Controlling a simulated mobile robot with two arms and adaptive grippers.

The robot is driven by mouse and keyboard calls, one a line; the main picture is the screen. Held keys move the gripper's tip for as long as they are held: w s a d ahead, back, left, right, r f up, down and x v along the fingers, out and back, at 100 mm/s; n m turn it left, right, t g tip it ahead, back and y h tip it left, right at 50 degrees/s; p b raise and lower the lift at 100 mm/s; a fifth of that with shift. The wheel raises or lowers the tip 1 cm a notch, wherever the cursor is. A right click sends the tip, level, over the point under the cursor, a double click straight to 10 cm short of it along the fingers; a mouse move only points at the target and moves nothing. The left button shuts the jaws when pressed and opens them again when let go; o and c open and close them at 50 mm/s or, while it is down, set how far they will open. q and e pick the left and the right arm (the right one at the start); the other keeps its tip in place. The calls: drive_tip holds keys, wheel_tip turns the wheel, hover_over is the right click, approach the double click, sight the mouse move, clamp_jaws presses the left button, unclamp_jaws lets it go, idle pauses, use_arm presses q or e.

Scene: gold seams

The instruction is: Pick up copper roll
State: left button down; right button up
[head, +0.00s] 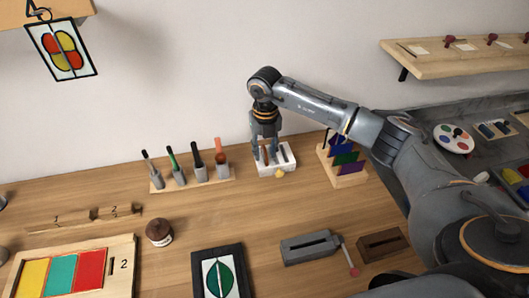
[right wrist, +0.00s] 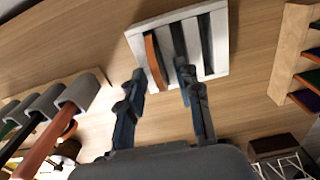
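The copper roll (right wrist: 155,62) is a thin copper-brown disc standing on edge in the leftmost slot of a white slotted holder (right wrist: 140,35). In the head view the white holder (head: 275,171) stands on the table near the wall, with the copper roll (head: 265,156) partly hidden by my fingers. My right gripper (head: 265,150) points down at the holder. In the right wrist view its two fingers (right wrist: 162,76) are apart, with the roll showing between them and no clear contact. Other slots hold dark grey strips. My left gripper is not in view.
A rack of handled tools (head: 190,184) stands left of the holder. A wooden rack with coloured panes (head: 349,181) stands close on the right. A brown jar (head: 159,232) and a grey slotted block (head: 310,247) sit nearer the front. Bare table lies between them.

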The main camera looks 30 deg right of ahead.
drive_tip(key=shift+f, duration=0.35)
clamp_jaws()
drive_tip(key=shift+r, duration=0.15)
